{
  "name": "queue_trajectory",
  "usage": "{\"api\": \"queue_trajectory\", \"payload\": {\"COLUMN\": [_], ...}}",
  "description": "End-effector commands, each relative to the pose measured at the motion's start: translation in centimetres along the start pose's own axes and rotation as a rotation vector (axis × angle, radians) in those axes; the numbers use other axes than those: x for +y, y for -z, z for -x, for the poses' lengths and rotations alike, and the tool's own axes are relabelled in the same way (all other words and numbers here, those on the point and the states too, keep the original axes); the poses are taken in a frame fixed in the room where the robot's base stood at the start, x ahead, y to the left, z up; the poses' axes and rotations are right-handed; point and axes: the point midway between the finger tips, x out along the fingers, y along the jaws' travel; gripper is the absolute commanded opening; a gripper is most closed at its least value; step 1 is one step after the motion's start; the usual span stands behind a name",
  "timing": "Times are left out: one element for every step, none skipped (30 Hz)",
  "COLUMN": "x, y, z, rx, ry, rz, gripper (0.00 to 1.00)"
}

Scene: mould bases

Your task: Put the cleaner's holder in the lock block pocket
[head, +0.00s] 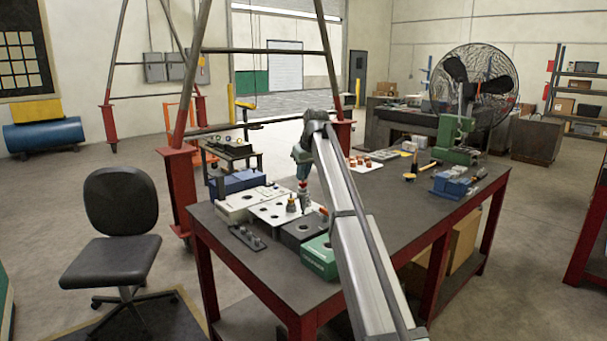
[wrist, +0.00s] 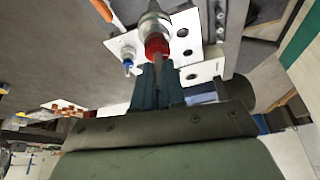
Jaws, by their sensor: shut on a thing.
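My gripper (head: 303,180) is over the row of mould bases on the left part of the bench. Its dark fingers (wrist: 158,80) are shut on a red-collared holder (wrist: 155,45) with a grey metal body, which also shows in the head view (head: 304,200). The holder is over or on a white plate (wrist: 188,40) with round holes; contact is unclear. That plate lies among the blocks in the head view (head: 268,213). A dark block (head: 302,231) with a round hole lies nearer. I cannot tell which one is the lock block.
A brass-coloured piece (head: 291,203) stands close left of the holder. A green box (head: 319,259), a blue block (head: 238,181) and a dark strip with pegs (head: 247,237) are around the plates.

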Motion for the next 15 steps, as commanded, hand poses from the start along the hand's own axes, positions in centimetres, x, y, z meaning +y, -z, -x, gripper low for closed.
{"api": "queue_trajectory", "payload": {"x": [0.0,0.0,0.0,0.0,0.0,0.0,0.0,0.0,0.0,0.0,0.0,0.0,0.0,0.0,0.0], "y": [-0.1,-0.2,-0.3,-0.4,-0.5,-0.6,-0.7,-0.8,-0.9,-0.9,-1.0,-1.1,-1.2,-1.3,-1.4], "z": [-0.2,-0.4,-0.6,-0.8,-1.0,-1.2,-1.4,-1.6,-1.9,-2.1,-2.3,-2.6,-2.8,-3.0,-3.2], "rx": [0.001,0.001,0.001,0.001,0.001,0.001,0.001,0.001,0.001,0.001,0.001,0.001,0.001,0.001,0.001], "ry": [0.000,0.000,0.000,0.000,0.000,0.000,0.000,0.000,0.000,0.000,0.000,0.000,0.000,0.000,0.000], "rz": [0.000,0.000,0.000,0.001,0.001,0.001,0.001,0.001,0.001,0.001,0.001,0.001,0.001,0.001,0.001], "gripper": [0.00,0.00,0.00,0.00,0.00,0.00,0.00,0.00,0.00,0.00,0.00,0.00,0.00,0.00,0.00]}}
